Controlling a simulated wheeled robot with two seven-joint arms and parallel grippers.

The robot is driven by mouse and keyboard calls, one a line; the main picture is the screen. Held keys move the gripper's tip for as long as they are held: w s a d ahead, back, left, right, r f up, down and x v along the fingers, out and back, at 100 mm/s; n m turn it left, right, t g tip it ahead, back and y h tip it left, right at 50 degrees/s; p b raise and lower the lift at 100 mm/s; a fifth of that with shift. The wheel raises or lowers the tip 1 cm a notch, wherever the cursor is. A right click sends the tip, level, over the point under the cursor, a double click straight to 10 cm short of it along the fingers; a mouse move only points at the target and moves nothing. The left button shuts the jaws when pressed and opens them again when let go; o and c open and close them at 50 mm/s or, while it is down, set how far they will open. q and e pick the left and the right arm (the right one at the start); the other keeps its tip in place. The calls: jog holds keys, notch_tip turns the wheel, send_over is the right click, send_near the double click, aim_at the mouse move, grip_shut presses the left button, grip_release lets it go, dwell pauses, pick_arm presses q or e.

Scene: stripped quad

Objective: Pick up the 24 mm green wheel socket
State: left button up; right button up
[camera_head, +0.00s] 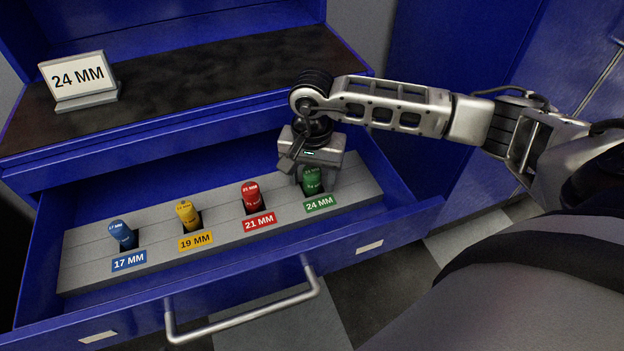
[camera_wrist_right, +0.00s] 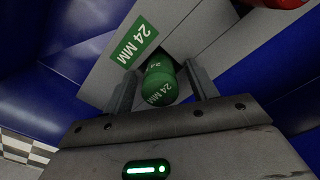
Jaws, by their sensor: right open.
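The green 24 mm socket (camera_head: 312,181) stands in its slot at the right end of the grey holder in the open drawer, behind a green "24 MM" label (camera_head: 320,203). In the right wrist view the green socket (camera_wrist_right: 160,82) lies between the two fingers. My right gripper (camera_head: 314,178) is above the holder with its fingers reaching down on either side of the socket. In the right wrist view the right gripper (camera_wrist_right: 162,92) is open, with a gap visible beside the socket. My left gripper is not in view.
The grey holder (camera_head: 80,262) also carries a blue 17 mm (camera_head: 122,233), a yellow 19 mm (camera_head: 187,214) and a red 21 mm socket (camera_head: 251,196). The blue drawer (camera_head: 400,222) has raised walls. A "24 MM" sign (camera_head: 79,77) stands on the dark worktop (camera_head: 210,75).

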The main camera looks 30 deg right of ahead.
jog(key=c, duration=1.2)
jog(key=shift+o, duration=0.2)
